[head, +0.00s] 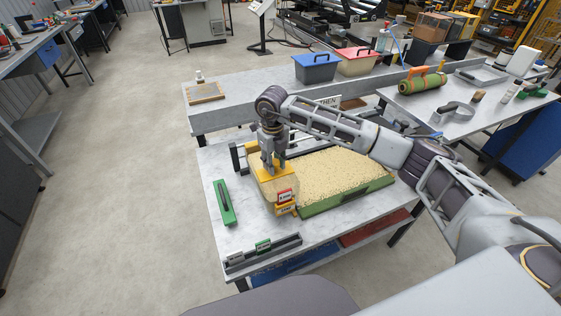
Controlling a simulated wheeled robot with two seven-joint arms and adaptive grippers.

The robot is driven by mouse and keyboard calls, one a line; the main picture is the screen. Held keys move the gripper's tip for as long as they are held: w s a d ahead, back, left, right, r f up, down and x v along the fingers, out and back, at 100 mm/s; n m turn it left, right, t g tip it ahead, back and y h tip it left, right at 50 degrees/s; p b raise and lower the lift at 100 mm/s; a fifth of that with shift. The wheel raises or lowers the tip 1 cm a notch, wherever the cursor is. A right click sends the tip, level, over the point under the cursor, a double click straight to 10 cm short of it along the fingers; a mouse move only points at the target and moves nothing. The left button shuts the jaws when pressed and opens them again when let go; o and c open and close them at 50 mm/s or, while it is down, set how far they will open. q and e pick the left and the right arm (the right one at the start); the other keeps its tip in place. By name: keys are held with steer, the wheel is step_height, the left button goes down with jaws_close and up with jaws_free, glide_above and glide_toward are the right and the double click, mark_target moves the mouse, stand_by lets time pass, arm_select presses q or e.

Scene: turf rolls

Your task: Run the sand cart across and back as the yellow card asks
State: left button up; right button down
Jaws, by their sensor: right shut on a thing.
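The sand cart (262,188), a tan box with a yellow top, stands at the left end of the green tray (347,197) of pale sand (335,172). My right gripper (274,170) points down from above and is shut on the cart's top. A red-and-white tag (285,196) and a yellow tag (286,210) show on the cart's near side; their text is too small to read. A white sign (328,102) reading "THEN" stands behind the tray, partly hidden by my right arm. I cannot pick out a separate yellow card. My left gripper is out of view.
A green tool (225,203) lies left of the cart. A dark rack with a green label (263,245) lies along the table's near edge. Behind are a blue bin (315,68) and a red bin (356,62). A turf roll (422,83) lies on the right table.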

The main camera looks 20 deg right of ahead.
steer(key=shift+a, duration=0.25)
steer(key=c, duration=1.1)
jaws_free()
steer(key=shift+a, duration=0.15)
steer(key=shift+r, duration=0.15)
step_height(320, 180, up, 12)
steer(key=shift+f, duration=0.2)
